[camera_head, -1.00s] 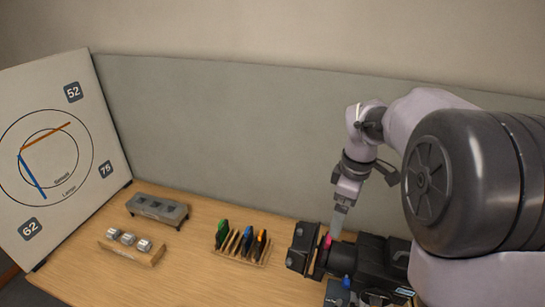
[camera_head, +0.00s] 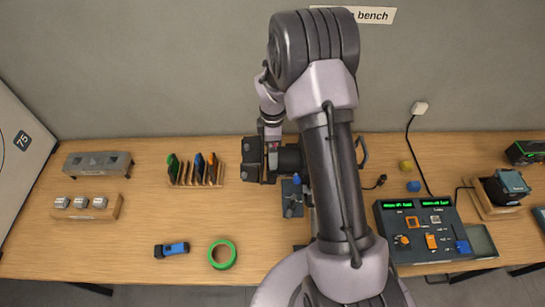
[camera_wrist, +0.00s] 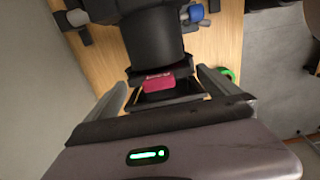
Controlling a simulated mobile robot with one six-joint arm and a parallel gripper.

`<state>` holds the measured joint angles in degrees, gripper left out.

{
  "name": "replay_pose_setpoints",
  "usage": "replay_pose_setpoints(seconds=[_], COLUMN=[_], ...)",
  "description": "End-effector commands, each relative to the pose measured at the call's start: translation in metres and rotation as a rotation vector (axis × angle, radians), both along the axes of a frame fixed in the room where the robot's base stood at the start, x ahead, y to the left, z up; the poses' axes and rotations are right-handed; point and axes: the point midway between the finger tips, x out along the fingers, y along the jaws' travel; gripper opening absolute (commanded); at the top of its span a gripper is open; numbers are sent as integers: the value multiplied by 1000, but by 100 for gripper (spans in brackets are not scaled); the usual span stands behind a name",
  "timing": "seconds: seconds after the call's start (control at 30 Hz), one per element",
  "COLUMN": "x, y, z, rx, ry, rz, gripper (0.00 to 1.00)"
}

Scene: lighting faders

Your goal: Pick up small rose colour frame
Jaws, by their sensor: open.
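A rose colour frame (camera_wrist: 157,83) shows in the wrist view as a small rose piece at the front slot of a black lamp (camera_wrist: 152,38). In the head view the lamp (camera_head: 290,158) stands on the bench, and the frame is almost wholly hidden behind my gripper. My gripper (camera_head: 270,138) is just above the lamp's front end, pointing down. In the wrist view my gripper (camera_wrist: 163,88) is open, one finger on each side of the rose piece. I cannot tell whether either finger touches it.
A wooden rack (camera_head: 195,178) of coloured frames stands left of the lamp. A flashlight (camera_head: 172,249) and a green tape roll (camera_head: 222,254) lie in front. A control console (camera_head: 428,230) is at right. A grey block (camera_head: 97,164) and a wooden tray (camera_head: 88,208) are at left.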

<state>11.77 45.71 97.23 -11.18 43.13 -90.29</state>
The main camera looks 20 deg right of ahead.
Motion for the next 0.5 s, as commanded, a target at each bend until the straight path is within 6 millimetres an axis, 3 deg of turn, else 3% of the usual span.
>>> replay_pose_setpoints(seconds=[0.27,0.47,0.5], x=[0,0,0], y=[0,0,0], z=[-7,-6,-6], rx=[0,0,0], ry=[-1,-1,-1], rz=[-1,-1,-1], gripper=[98,59,58])
